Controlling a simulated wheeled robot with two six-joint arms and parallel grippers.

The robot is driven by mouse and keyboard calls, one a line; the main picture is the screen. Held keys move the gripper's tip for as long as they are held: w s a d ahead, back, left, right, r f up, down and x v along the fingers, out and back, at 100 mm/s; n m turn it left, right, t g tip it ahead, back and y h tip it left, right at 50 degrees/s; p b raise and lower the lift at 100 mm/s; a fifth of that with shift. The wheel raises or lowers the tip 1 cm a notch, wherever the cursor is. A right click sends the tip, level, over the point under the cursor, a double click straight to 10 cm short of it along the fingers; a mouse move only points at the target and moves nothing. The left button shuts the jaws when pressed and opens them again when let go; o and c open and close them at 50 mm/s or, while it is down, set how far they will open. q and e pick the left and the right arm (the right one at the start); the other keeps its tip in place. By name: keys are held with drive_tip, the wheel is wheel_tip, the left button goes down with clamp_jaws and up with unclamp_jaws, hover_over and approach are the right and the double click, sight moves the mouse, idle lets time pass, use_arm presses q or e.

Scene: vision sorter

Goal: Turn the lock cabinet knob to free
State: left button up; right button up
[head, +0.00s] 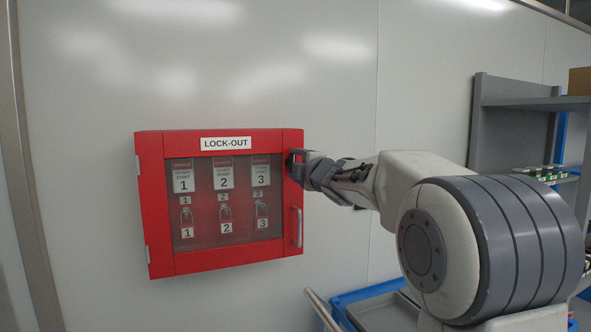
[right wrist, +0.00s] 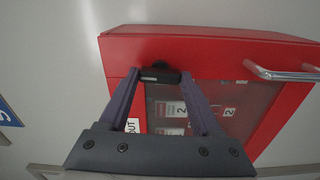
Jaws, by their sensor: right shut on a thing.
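The red lock cabinet (head: 155,200) hangs on the pale wall, labelled LOCK-OUT, with its glazed door closed. Behind the glass are several red padlocks and tags numbered 1, 2 and 3. My right gripper (head: 297,158) is at the upper right of the door and hides most of the knob in the head view. In the right wrist view the black knob (right wrist: 160,77) sits between the fingertips of my right gripper (right wrist: 160,74), which is shut on it. A pale mark shows on the knob's face. My left gripper is not in view.
A chrome door handle (head: 296,227) stands out below the knob; it also shows in the right wrist view (right wrist: 285,75). Grey shelving (head: 482,125) stands at the right. A blue-edged bin (head: 375,289) is below my right arm.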

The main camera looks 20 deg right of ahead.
idle(0.3)
drive_tip(key=o, duration=1.4)
drive_tip(key=shift+s, duration=0.1)
drive_tip(key=s+b, duration=0.1)
drive_tip(key=s, duration=0.9)
drive_tip(key=shift+s+d, duration=0.15)
